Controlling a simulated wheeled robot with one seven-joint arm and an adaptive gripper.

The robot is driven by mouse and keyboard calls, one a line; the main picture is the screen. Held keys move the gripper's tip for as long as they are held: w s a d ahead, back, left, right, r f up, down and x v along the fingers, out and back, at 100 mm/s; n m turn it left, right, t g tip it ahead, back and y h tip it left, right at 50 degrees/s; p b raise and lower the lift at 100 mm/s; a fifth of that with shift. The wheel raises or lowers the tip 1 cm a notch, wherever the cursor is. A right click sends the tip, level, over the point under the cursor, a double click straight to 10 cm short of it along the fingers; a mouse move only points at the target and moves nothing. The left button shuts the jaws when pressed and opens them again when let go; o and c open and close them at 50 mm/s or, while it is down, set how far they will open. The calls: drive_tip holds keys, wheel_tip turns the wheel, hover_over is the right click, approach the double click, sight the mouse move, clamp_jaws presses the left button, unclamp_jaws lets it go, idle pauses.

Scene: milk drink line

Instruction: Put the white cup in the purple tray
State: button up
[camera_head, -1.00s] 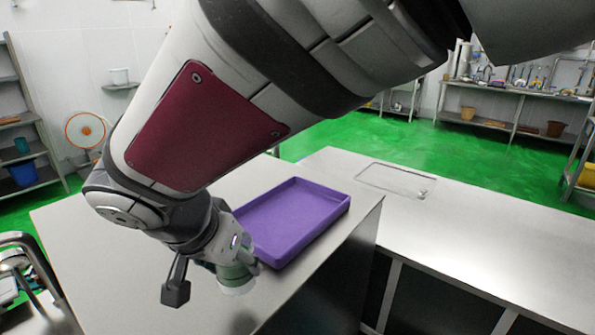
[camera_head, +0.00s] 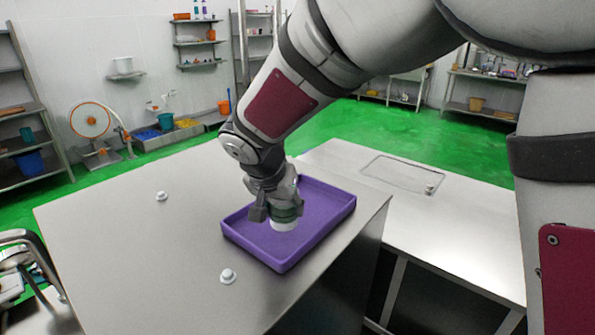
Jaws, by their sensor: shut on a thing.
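The purple tray is shallow, with raised walls, and lies on the steel table. Nothing else shows in it.
The steel table (camera_head: 120,240) has two small white-topped knobs, one at the back left (camera_head: 161,196) and one in front of the tray (camera_head: 228,276). The tray lies near the table's right edge. A lower steel counter (camera_head: 450,235) stands to the right.

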sight(285, 217)
drive_tip(key=shift+w+d+f, duration=0.15)
drive_tip(key=shift+w, duration=0.25)
drive_tip(key=shift+f+p, duration=0.35)
drive_tip(key=shift+f, duration=1.3)
drive_tip(key=shift+f, duration=0.1)
drive_tip(key=shift+f, duration=0.1)
drive_tip(key=o, duration=1.4)
